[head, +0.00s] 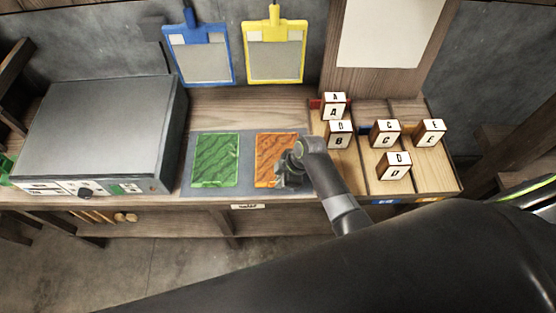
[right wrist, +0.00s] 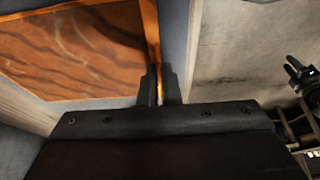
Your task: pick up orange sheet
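The orange sheet (head: 274,150), with dark wavy lines, lies on a grey-blue mat (head: 228,182) on the bench. It also shows in the right wrist view (right wrist: 80,45). My right gripper (head: 290,172) is over the sheet's near right part and hides its corner. In the right wrist view its two fingers (right wrist: 160,85) stand close together at the sheet's border. An orange strip shows in the narrow gap between them; I cannot tell if they press on it. My left gripper (right wrist: 298,70) shows small at the right of that view, its prongs apart and empty.
A green sheet (head: 215,160) lies left of the orange one. A grey box (head: 95,130) fills the bench's left. Several lettered blocks (head: 394,166) stand in a divided wooden tray (head: 440,185) at right. Blue (head: 203,55) and yellow (head: 274,50) frames hang at the back.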

